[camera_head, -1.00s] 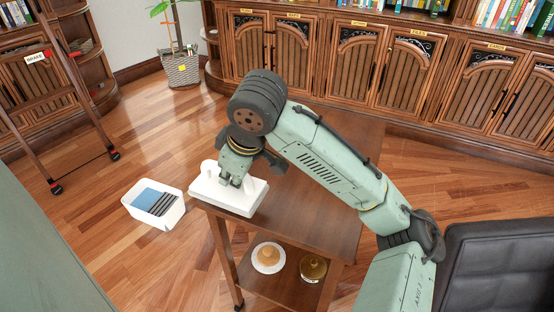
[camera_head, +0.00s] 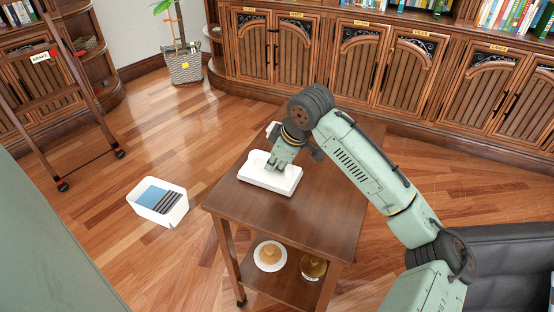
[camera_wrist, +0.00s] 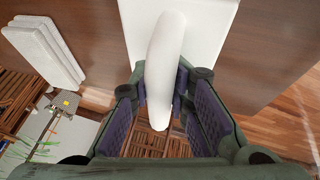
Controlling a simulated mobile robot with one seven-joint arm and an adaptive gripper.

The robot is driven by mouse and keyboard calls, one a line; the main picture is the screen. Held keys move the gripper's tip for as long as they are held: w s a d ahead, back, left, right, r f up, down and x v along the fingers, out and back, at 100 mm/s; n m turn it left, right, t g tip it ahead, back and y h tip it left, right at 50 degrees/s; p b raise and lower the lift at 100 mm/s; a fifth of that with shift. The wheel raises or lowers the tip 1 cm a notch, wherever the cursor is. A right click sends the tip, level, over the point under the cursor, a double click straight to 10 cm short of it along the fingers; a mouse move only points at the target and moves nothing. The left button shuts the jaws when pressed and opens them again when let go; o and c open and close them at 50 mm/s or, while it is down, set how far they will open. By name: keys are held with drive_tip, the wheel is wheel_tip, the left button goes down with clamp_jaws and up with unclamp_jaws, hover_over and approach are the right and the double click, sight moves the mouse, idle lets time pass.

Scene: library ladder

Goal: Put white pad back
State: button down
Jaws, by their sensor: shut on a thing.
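A white pad (camera_head: 268,176), a thick flat block with a rounded handle, is at the left part of the wooden table's top, level or nearly so. My gripper (camera_head: 280,168) comes down on it from above. In the wrist view the fingers (camera_wrist: 161,85) are closed around the long white handle (camera_wrist: 165,60), with the pad's flat white face (camera_wrist: 205,30) beyond it. Whether the pad's underside touches the tabletop cannot be told. My gripper and wrist hide part of the pad.
White slabs (camera_wrist: 45,50) stand on the tabletop; they show partly behind my wrist in the head view (camera_head: 272,128). The wooden table (camera_head: 310,215) is clear at its front right. A white bin (camera_head: 158,203) with blue and dark striped cloths stands on the floor. A ladder (camera_head: 75,85) stands left.

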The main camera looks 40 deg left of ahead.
drive_tip(key=shift+f, duration=0.2)
drive_tip(key=c, duration=1.5)
unclamp_jaws()
drive_tip(key=shift+o, duration=0.2)
drive_tip(key=shift+r, duration=0.15)
drive_tip(key=b+v, duration=0.2)
drive_tip(key=v, duration=1)
